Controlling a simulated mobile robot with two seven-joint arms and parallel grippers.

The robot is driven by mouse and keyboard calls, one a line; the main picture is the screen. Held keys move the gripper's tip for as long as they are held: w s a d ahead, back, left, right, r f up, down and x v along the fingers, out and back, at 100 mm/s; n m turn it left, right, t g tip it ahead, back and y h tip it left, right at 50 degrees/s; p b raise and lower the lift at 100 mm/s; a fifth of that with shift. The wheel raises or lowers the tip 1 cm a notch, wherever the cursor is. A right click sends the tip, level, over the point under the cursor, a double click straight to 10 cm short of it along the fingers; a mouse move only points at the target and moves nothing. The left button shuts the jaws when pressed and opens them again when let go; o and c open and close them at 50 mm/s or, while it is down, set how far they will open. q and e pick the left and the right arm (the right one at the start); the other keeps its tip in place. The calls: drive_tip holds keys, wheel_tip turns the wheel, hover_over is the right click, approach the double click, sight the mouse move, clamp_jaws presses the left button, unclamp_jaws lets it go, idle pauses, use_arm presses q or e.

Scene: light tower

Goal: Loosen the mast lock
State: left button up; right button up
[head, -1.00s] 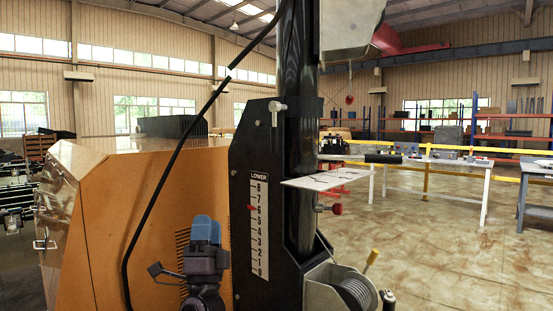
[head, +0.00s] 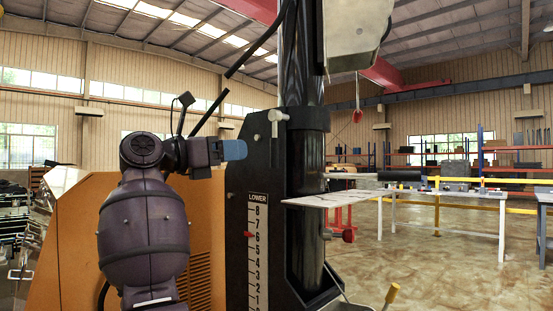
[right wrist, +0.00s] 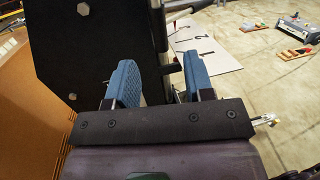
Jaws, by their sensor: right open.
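The mast (head: 307,150) is a black upright column held in a black bracket plate (head: 245,185) with a white LOWER scale (head: 258,250). A silver T-shaped handle (head: 278,118) sticks out near the plate's top; I cannot tell for certain that it is the mast lock. My right gripper (head: 234,150) has blue fingers, just left of the plate and a little below the handle. In the right wrist view the fingers (right wrist: 160,82) are apart with nothing seen between them, in front of the black plate (right wrist: 95,45). My left gripper is not in view.
An orange housing (head: 75,235) stands left of the mast. A black cable (head: 262,40) hangs above my right gripper. A white marked panel (head: 335,198) and a red knob (head: 348,235) are right of the mast. Worktables (head: 470,195) stand further right, with open floor between.

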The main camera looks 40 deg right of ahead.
sight(271, 149)
drive_tip(key=shift+y, duration=0.5)
drive_tip(key=shift+s+d+r+b, duration=0.1)
drive_tip(key=shift+s+d+b, duration=0.1)
drive_tip(key=shift+d, duration=1.6)
drive_tip(key=shift+s+d+r+b, duration=0.1)
drive_tip(key=shift+s+d+b, duration=0.1)
drive_tip(key=shift+d, duration=1.55)
drive_tip(key=shift+s+d+r+b, duration=0.1)
drive_tip(key=shift+s+d+b, duration=0.1)
drive_tip(key=shift+d, duration=1.6)
clamp_jaws()
